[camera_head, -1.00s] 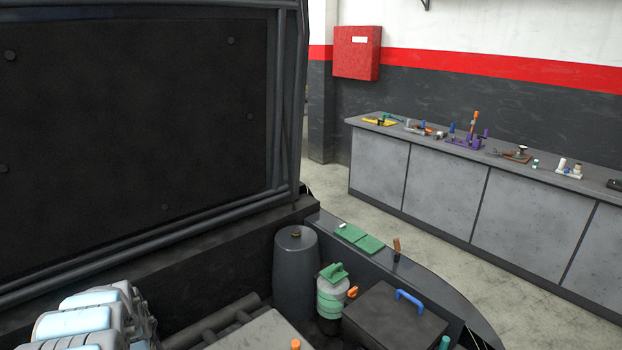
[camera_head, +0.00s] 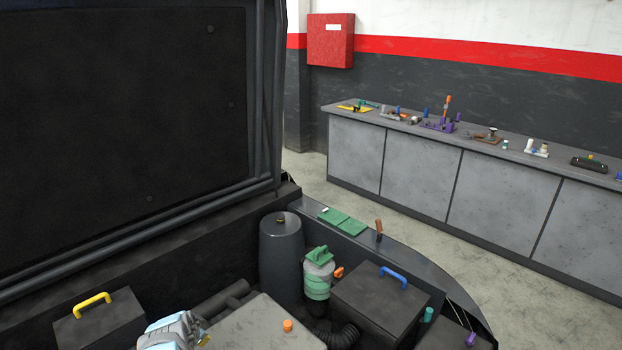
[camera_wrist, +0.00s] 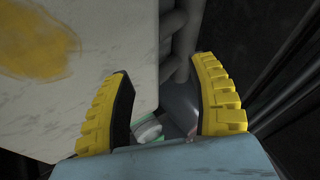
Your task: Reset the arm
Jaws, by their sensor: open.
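My gripper (camera_wrist: 163,68) is open in the wrist view, with its two yellow ridged fingers spread apart and nothing held between them. Beyond the fingers lie dark grey pipes (camera_wrist: 177,35) and a pale panel (camera_wrist: 110,30) with a yellow stain. A small whitish-green part (camera_wrist: 147,128) shows low between the fingers; I cannot tell what it is or how far off. In the head view, part of my pale blue arm shows at the bottom left, and the gripper there is mostly cut off.
In the engine bay are a dark cylinder (camera_head: 281,250), a green-banded canister (camera_head: 318,278), a box with a blue handle (camera_head: 382,302) and one with a yellow handle (camera_head: 98,330). Green pads (camera_head: 342,221) lie on the bay's edge. A workbench (camera_head: 421,180) with several tools stands beyond open floor.

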